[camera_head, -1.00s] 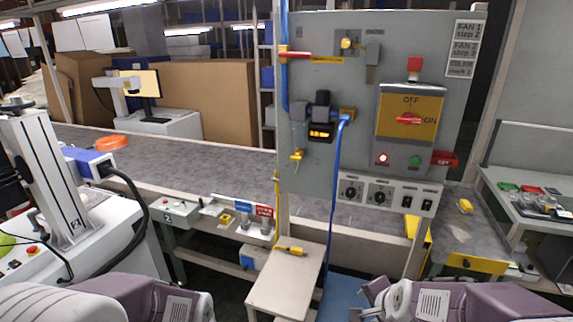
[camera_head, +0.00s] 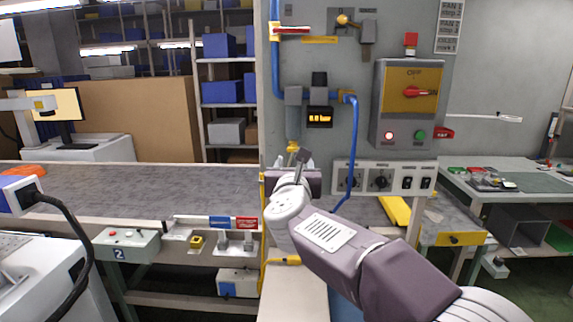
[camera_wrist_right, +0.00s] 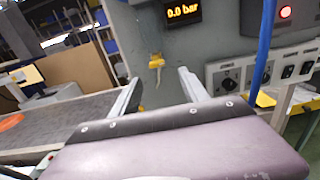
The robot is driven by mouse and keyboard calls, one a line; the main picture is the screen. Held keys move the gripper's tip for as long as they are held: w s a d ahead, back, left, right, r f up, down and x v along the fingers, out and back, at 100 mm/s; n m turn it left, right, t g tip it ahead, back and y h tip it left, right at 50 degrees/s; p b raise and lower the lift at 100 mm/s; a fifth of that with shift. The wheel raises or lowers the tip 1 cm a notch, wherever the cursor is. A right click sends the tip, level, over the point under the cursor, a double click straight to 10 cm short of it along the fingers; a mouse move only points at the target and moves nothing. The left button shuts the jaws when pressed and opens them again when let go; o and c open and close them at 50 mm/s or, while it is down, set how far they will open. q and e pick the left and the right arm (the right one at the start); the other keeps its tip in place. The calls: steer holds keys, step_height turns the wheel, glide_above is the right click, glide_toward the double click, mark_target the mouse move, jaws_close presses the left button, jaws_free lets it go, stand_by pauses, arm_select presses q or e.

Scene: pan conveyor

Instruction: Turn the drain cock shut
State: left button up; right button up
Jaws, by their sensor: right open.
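The drain cock (camera_wrist_right: 156,61), a small yellow fitting, hangs at the lower left of the grey panel, below the pressure unit with its orange display (camera_head: 320,117). In the head view only its upper part (camera_head: 293,144) shows above my right gripper (camera_head: 302,158), whose arm covers what is below. In the right wrist view my right gripper (camera_wrist_right: 157,90) is open, with nothing between its fingers. The cock appears between and beyond the two fingertips, apart from them. I cannot tell its handle's exact angle. The display reads 0.0 bar. My left gripper is not in view.
A blue hose (camera_head: 352,150) runs down the panel just right of my gripper. A switch strip (camera_head: 412,180) with knobs is to its right. The red rotary switch (camera_head: 415,92) sits higher. The conveyor bench (camera_head: 130,190) lies left.

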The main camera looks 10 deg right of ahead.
mark_target(293, 151)
steer(key=p+x, duration=0.1)
steer(key=x, duration=0.3)
steer(key=p+x, duration=0.1)
steer(key=x, duration=0.3)
steer(key=shift+w+a, duration=0.15)
steer(key=shift+a, duration=0.05)
steer(key=shift+w+f, duration=0.1)
steer(key=shift+w, duration=0.35)
jaws_close()
